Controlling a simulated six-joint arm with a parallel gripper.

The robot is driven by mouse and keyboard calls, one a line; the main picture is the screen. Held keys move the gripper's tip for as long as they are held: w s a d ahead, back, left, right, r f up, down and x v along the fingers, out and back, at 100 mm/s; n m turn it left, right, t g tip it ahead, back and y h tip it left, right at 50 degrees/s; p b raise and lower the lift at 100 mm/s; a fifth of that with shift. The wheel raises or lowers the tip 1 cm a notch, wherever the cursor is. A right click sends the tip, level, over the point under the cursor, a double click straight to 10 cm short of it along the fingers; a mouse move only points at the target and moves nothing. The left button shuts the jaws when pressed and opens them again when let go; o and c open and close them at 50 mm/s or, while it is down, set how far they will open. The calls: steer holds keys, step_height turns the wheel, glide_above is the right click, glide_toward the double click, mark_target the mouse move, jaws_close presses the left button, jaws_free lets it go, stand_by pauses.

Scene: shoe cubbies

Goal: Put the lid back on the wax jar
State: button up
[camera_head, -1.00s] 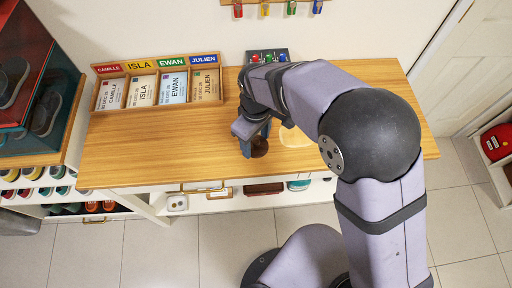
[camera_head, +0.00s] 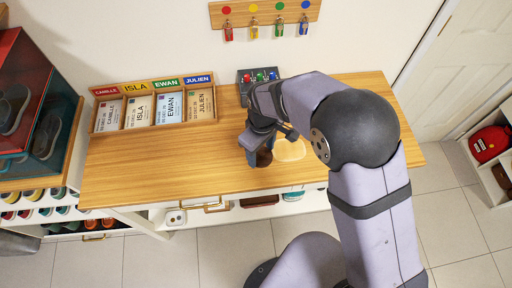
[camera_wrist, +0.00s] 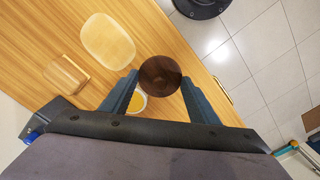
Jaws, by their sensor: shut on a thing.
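My gripper (camera_wrist: 160,77) is shut on a round dark brown lid (camera_wrist: 160,70), held between its two fingertips. The open wax jar (camera_wrist: 137,103) shows in the wrist view as a white rim around yellow wax, beside the left finger and partly hidden by the lid and finger. The lid is apart from the jar's opening in this view, off to its upper right. In the head view my gripper (camera_head: 262,152) is over the front part of the wooden table, with the lid (camera_head: 264,159) at its fingertips. The jar cannot be made out there.
A pale oval tray (camera_wrist: 108,40) and a small wooden block (camera_wrist: 65,75) lie on the table. The name-labelled card rack (camera_head: 155,125) stands at the back left, and a dark box with coloured knobs (camera_head: 258,88) at the back.

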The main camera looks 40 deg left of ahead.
steer(key=w+a+r+n, duration=0.1)
steer(key=w+a+r, duration=0.2)
steer(key=w+a, duration=0.3)
steer(key=shift+a+p, duration=0.4)
steer(key=shift+a, duration=0.4)
steer(key=shift+f+b, duration=2.15)
steer(key=shift+f, duration=1)
steer(key=shift+f, duration=0.15)
steer(key=o, duration=1.6)
steer(key=shift+c, duration=0.2)
